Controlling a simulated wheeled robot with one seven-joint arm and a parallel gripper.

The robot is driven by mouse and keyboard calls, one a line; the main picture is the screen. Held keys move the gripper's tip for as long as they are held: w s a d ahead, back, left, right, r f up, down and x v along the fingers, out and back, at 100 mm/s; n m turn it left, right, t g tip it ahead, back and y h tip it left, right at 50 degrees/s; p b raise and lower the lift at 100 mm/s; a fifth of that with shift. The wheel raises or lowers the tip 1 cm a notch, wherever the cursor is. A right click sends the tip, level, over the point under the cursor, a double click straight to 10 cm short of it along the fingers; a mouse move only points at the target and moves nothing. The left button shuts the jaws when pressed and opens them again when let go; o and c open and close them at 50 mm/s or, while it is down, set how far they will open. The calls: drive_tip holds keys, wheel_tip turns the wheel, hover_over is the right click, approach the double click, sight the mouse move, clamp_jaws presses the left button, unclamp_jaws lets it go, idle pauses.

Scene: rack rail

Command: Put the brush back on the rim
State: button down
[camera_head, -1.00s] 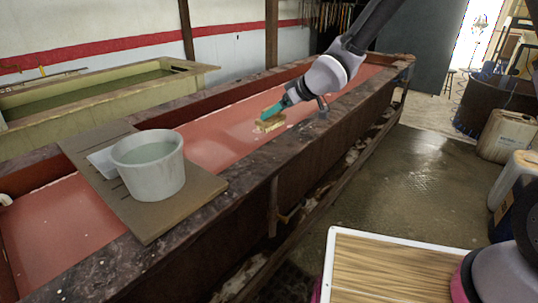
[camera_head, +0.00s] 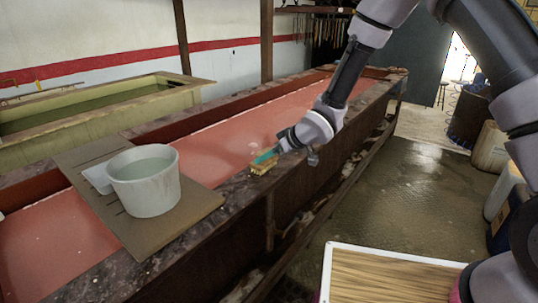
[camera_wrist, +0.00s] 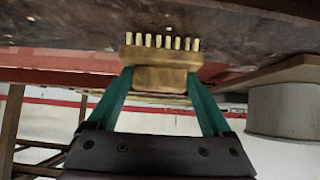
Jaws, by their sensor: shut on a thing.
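The brush (camera_head: 261,167) is a small wooden block with pale yellow bristles. My gripper (camera_head: 266,157) is shut on it, with a green finger on each side of the block in the wrist view (camera_wrist: 160,78). The brush is at the near rim (camera_head: 232,194) of the long trough, by its inner edge. In the wrist view the bristles point at the dark, stained rim (camera_wrist: 60,28). I cannot tell whether they touch it.
Pink liquid (camera_head: 215,146) fills the trough. A grey bucket (camera_head: 148,188) stands on a board (camera_head: 165,229) across the trough, left of the brush. The rim right of the brush looks mostly clear. A framed tray (camera_head: 395,280) is at the lower right.

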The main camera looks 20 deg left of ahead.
drive_tip(key=shift+f, duration=0.1)
unclamp_jaws()
drive_tip(key=v, duration=1.2)
